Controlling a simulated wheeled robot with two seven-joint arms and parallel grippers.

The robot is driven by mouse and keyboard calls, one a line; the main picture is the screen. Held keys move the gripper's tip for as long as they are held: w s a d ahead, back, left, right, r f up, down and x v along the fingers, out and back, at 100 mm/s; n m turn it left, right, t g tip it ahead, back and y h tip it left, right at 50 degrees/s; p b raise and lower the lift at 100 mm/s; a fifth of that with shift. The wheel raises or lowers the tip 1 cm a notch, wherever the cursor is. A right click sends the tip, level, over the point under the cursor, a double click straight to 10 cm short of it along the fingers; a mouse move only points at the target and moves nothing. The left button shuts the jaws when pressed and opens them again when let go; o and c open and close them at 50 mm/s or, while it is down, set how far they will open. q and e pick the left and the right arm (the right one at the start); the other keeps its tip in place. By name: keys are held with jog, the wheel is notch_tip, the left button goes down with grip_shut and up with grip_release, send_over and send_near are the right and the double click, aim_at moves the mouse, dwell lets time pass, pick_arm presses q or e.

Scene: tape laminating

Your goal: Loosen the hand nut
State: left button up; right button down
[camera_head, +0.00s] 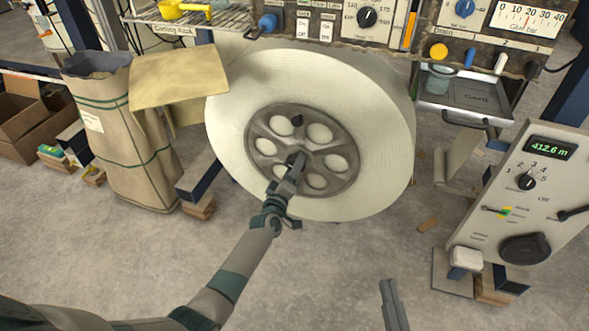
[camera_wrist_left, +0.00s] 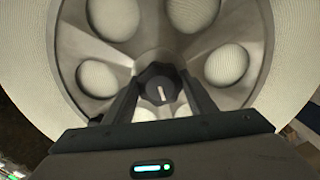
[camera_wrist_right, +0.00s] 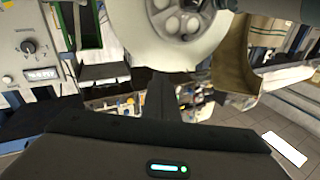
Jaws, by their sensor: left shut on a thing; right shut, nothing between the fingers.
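The hand nut (camera_wrist_left: 160,88) is a dark lobed knob with a white line on its face, at the centre of the grey metal hub (camera_head: 263,147). The hub has round holes and sits in the middle of a large white roll (camera_head: 235,105). My left gripper (camera_head: 298,162) reaches up to the hub's centre. In the left wrist view its fingers (camera_wrist_left: 162,95) are on both sides of the nut, shut on it. In the head view the gripper mostly hides the nut. My right gripper (camera_head: 388,284) is shut and empty at the bottom, well apart from the roll; its joined fingers show in the right wrist view (camera_wrist_right: 160,88).
A control panel (camera_head: 480,215) with a 412.6 m display stands at the right. A machine panel with knobs and a gauge (camera_head: 530,20) is above the roll. A paper sack (camera_head: 112,145) and cardboard boxes (camera_head: 28,120) stand at the left. The floor (camera_head: 330,265) before the roll is clear.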

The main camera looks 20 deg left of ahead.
pick_arm(q)
jog(key=shift+n, duration=0.9)
jog(key=n+b, duration=0.1)
jog(key=n, duration=0.2)
jog(key=shift+n, duration=0.4)
jog(key=n+b, duration=0.1)
jog(key=n, duration=0.2)
jog(key=shift+n, duration=0.7)
pick_arm(e)
jog(key=s+r+t+y, duration=0.2)
jog(key=s+r+t, duration=0.2)
jog(key=r, duration=0.4)
jog(key=shift+t, duration=0.5)
pick_arm(q)
jog(key=o, duration=1.1)
jog(key=shift+c, duration=0.2)
pick_arm(e)
jog(key=shift+a, duration=0.1)
pick_arm(q)
jog(key=shift+s, duration=0.1)
pick_arm(e)
jog(key=shift+w, duration=0.1)
